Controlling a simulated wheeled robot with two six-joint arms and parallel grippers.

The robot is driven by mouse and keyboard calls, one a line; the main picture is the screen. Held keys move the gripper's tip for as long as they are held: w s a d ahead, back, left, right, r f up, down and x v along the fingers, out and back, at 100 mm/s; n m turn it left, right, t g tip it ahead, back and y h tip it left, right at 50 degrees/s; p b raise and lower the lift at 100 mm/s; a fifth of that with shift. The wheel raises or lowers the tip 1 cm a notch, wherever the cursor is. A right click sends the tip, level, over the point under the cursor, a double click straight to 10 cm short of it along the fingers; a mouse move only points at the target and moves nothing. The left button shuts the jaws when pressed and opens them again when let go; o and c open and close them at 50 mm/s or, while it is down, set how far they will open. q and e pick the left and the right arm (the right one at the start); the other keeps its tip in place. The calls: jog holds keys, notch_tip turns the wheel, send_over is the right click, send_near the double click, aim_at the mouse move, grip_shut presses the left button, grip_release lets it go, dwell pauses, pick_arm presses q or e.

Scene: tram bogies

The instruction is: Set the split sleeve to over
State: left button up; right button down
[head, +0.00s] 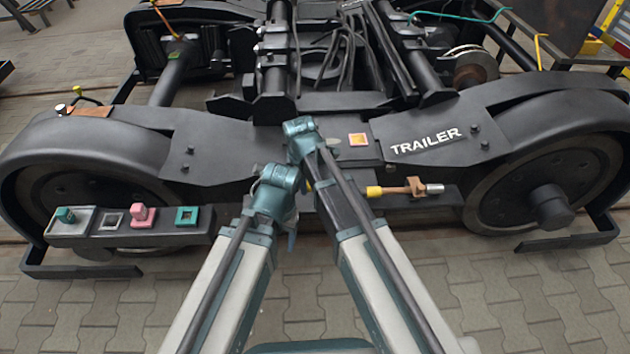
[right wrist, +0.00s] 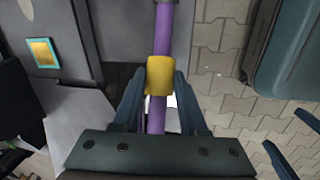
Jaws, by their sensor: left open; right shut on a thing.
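The yellow sleeve (right wrist: 160,76) sits around a purple rod (right wrist: 163,30) in the right wrist view. My right gripper (right wrist: 160,92) is shut on it, with one finger on each side. I cannot make out its split. In the head view, a yellow piece (head: 308,187) and a bit of purple rod (head: 322,184) show between my arms. My right gripper is mostly hidden there behind its own arm. My left gripper (right wrist: 287,132) is open and empty at the right edge of the wrist view, apart from the sleeve. Its fingers are partly hidden in the head view.
A dark tray (head: 100,239) at left holds small coloured parts. The bogie frame (head: 225,150) stands close behind. Paving in front is free.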

jog(key=shift+a, duration=0.15)
jog(key=shift+c, duration=2.2)
grip_release()
jog(key=shift+a, duration=0.1)
notch_tip(320, 180, up, 14)
jog(key=s+p, duration=0.2)
jog(key=p, duration=1.1)
jog(key=shift+s+f, duration=0.15)
jog(key=shift+f, duration=0.05)
